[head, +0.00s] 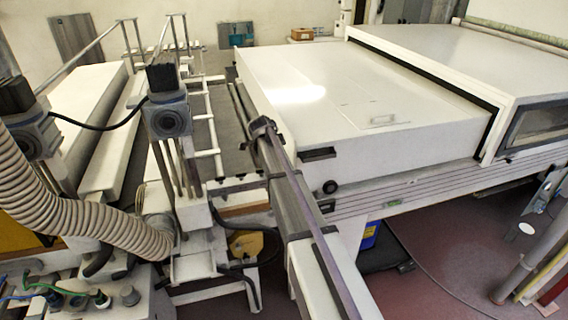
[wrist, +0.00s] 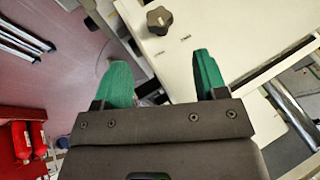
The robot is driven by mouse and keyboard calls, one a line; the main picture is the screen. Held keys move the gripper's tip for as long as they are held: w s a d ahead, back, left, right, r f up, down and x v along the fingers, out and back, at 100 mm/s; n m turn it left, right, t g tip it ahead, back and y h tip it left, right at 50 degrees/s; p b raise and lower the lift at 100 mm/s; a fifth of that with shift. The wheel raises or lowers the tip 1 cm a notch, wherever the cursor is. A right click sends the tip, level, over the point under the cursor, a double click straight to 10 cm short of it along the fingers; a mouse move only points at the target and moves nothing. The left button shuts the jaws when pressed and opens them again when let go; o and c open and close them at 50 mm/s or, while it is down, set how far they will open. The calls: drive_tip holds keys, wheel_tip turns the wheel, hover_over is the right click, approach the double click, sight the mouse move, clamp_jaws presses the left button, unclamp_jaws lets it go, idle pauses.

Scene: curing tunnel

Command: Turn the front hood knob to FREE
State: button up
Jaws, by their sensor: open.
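In the wrist view, a black lobed knob (wrist: 159,20) sits on a white panel near the top of the picture. Small dark markings are on the panel beside it, too small to read. My gripper (wrist: 160,62) has two green fingers spread apart with nothing between them. The knob shows beyond the fingertips, about midway between them, and looks clear of both. In the head view, a small round black knob (head: 330,187) is on the white front face of the hood (head: 400,140). I cannot make out its setting. I cannot clearly pick out my gripper in the head view.
A black recessed handle (head: 318,154) is on the hood front, left of and above the knob. A ribbed hose (head: 75,205) and motor units stand at the left.

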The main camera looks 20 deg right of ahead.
drive_tip(key=b+x, duration=0.9)
drive_tip(key=x, duration=0.1)
drive_tip(key=shift+w+d+f, duration=0.1)
drive_tip(key=shift+f, duration=0.3)
drive_tip(key=shift+r, duration=0.15)
drive_tip(key=shift+c, duration=0.3)
drive_tip(key=c, duration=0.9)
drive_tip(key=shift+o, duration=0.2)
